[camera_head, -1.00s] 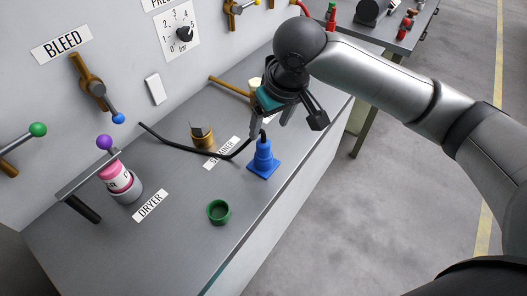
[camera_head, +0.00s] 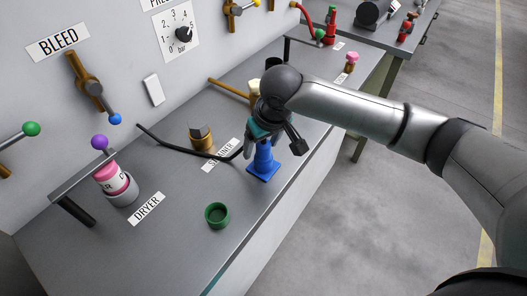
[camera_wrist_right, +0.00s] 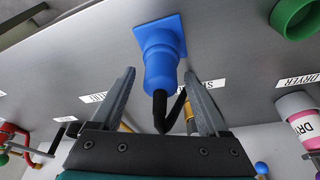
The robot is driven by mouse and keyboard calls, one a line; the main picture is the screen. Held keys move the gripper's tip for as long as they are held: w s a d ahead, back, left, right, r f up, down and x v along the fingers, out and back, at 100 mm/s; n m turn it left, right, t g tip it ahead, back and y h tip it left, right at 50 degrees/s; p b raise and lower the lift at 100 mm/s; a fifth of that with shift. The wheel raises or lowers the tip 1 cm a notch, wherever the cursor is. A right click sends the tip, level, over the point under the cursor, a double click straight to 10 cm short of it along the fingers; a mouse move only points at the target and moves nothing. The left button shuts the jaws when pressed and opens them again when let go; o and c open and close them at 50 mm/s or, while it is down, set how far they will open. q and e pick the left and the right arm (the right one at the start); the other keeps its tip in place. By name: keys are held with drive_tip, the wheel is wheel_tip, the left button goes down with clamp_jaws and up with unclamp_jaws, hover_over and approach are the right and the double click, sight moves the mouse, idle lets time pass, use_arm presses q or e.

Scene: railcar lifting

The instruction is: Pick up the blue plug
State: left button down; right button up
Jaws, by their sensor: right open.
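The blue plug (camera_head: 264,163) stands upright on its square base on the grey bench, with a black cable at its top. In the right wrist view the plug (camera_wrist_right: 161,55) shows its base, blue body and black tip. My right gripper (camera_head: 268,143) is at the plug's upper part and hides its top in the head view. In the right wrist view the open fingers (camera_wrist_right: 160,88) lie on either side of the plug's narrow end and black cable, with a gap visible on each side. My left gripper is not in view.
A green ring-shaped cup (camera_head: 217,224) sits in front of the plug. A pink and white canister (camera_head: 117,183) stands at the left by the DRYER label. A brass fitting (camera_head: 201,138) lies behind the cable (camera_head: 175,149). The bench front (camera_head: 215,255) is clear.

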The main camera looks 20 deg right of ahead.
clamp_jaws()
idle(0.4)
